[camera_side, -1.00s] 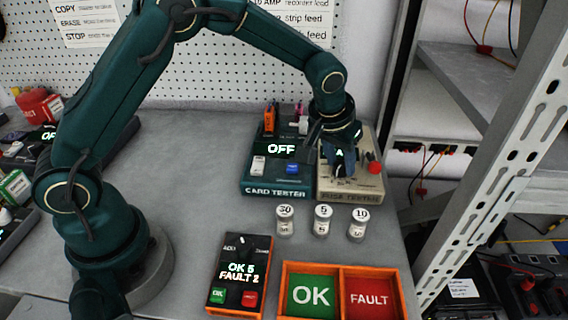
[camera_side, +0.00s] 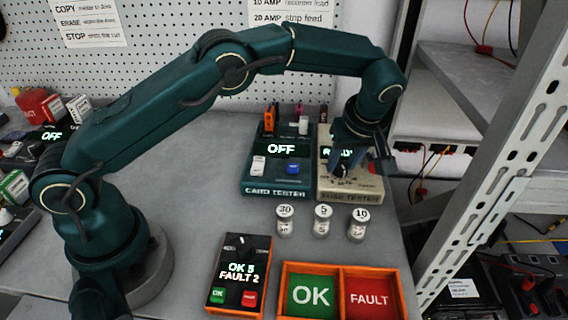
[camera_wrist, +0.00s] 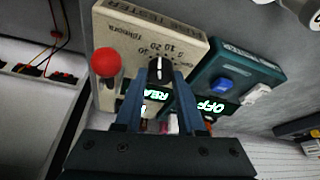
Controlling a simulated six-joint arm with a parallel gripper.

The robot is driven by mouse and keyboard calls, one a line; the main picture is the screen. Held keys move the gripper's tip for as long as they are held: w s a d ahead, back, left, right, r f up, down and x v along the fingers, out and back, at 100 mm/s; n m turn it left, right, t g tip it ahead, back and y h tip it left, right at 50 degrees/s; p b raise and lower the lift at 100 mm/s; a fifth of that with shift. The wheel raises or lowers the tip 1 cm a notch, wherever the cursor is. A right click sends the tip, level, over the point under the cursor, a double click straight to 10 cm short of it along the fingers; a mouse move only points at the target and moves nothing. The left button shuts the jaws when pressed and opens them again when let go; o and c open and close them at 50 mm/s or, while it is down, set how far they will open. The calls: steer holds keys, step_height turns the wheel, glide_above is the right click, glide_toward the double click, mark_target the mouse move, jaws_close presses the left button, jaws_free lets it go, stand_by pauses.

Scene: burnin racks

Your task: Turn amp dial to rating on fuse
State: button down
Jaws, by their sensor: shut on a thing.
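The beige fuse tester (camera_side: 350,190) stands at the back right of the bench; in the wrist view its panel (camera_wrist: 150,30) shows upside down with a printed scale. Its dark amp dial (camera_wrist: 159,70) has a white pointer line. My gripper (camera_wrist: 157,88) has its two fingers on either side of the dial and is shut on it. In the side view my gripper (camera_side: 350,165) hides the dial and part of the lit tester display. The fuse's rating cannot be read. Capped jars marked 30 (camera_side: 285,219), 5 (camera_side: 323,220) and 10 (camera_side: 359,223) stand in front.
The card tester (camera_side: 275,180), reading OFF, stands directly left of the fuse tester. A red knob (camera_wrist: 106,62) rises beside the dial. An orange tray (camera_side: 340,268) with OK and FAULT bins and a counter box (camera_side: 240,275) are at the front. A metal rack stands right.

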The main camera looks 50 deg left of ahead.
mark_target(342, 164)
steer(key=shift+n, duration=0.5)
steer(key=shift+n+g, duration=0.3)
steer(key=c, duration=0.5)
jaws_free()
steer(key=shift+v, duration=1.85)
steer(key=shift+d+r, duration=0.3)
steer(key=shift+r, duration=0.35)
steer(key=shift+a, duration=0.1)
